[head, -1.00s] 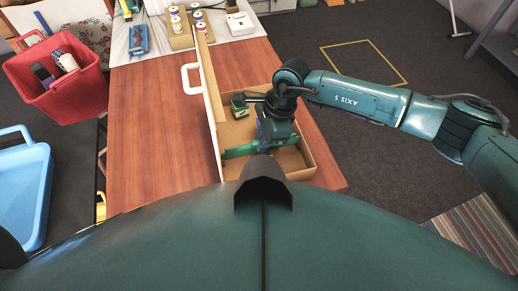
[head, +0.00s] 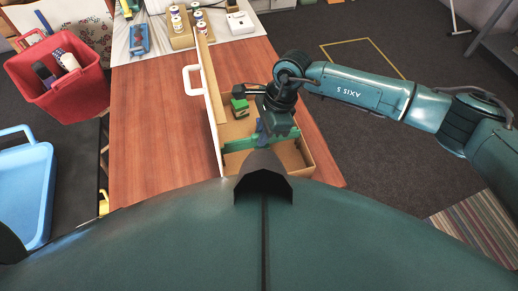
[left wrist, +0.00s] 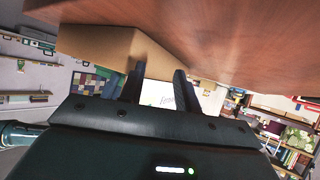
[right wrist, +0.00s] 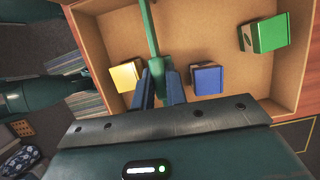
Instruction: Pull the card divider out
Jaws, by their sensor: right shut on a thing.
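The card divider is a thin green strip (head: 238,144) across the cardboard drawer (head: 303,155) in the head view. In the right wrist view the divider (right wrist: 151,30) runs up from between my right fingertips. My right gripper (right wrist: 161,82) is shut on it, over the drawer. Whether the divider's lower edge is clear of the drawer is hard to tell. My left gripper (left wrist: 158,78) shows only in the left wrist view, with its fingers apart and nothing visible held, below a wooden surface and near a cardboard side.
The drawer holds a yellow block (right wrist: 127,75), a blue block (right wrist: 207,79) and a green block (right wrist: 265,35). Its white front has a handle (head: 188,80). Thread spools (head: 177,20) stand at the back. A red basket (head: 65,85) is left; the table's left part is clear.

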